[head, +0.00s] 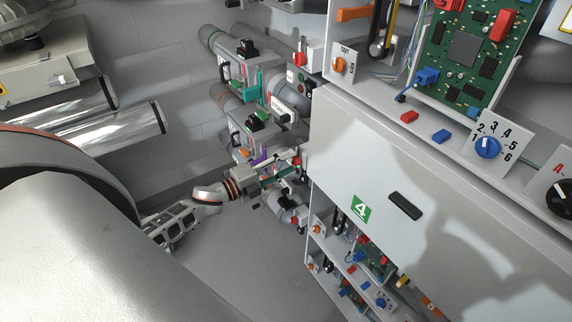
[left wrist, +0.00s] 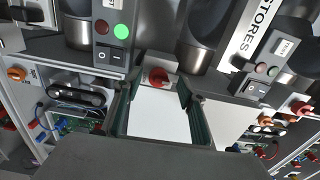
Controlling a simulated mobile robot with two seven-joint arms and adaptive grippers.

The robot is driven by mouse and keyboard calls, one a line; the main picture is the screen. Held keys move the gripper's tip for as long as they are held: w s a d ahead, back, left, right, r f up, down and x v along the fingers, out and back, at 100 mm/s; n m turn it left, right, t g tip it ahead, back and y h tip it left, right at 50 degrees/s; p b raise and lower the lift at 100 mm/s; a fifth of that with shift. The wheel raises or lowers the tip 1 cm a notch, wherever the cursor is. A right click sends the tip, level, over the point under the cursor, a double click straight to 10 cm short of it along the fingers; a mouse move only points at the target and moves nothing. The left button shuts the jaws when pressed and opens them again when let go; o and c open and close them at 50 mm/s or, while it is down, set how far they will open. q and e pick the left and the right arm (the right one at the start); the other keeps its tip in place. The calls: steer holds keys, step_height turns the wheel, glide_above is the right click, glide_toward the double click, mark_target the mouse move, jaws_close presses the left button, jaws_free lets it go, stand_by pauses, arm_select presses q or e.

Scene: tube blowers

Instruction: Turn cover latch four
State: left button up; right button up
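My left gripper (head: 288,168) is at the cover's left edge, among the blower units. In the left wrist view my left gripper (left wrist: 157,82) is open, its two dark green fingers apart. A red knob (left wrist: 158,77) on a grey mount shows between the fingertips, with a white panel in front of it. I cannot tell whether the fingers touch it. No number shows on this knob. My right gripper is not in view.
Grey blower units (head: 240,60) with black clips stand left of the cover. In the left wrist view, switch boxes (left wrist: 115,30) and a STORES label (left wrist: 252,30) are close beyond the fingers. Open shelves (head: 345,265) with circuit boards lie below the cover. The floor (head: 235,250) is clear.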

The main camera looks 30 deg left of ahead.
arm_select(q)
steer(key=shift+s, duration=0.15)
steer(key=v, duration=1.1)
steer(key=shift+s+a, duration=0.2)
steer(key=shift+s, duration=0.1)
steer(key=shift+f, duration=0.1)
steer(key=s+d+f+n+g+y, duration=0.2)
steer(key=s+d+f+n, duration=0.4)
steer(key=d, duration=0.5)
steer(key=s+d+f+n+g+y, duration=0.2)
steer(key=s+d+f+n, duration=0.4)
steer(key=d+f+n, duration=0.5)
steer(key=shift+s+d+n+g, duration=0.2)
steer(key=shift+n+g, duration=0.2)
steer(key=shift+g, duration=0.5)
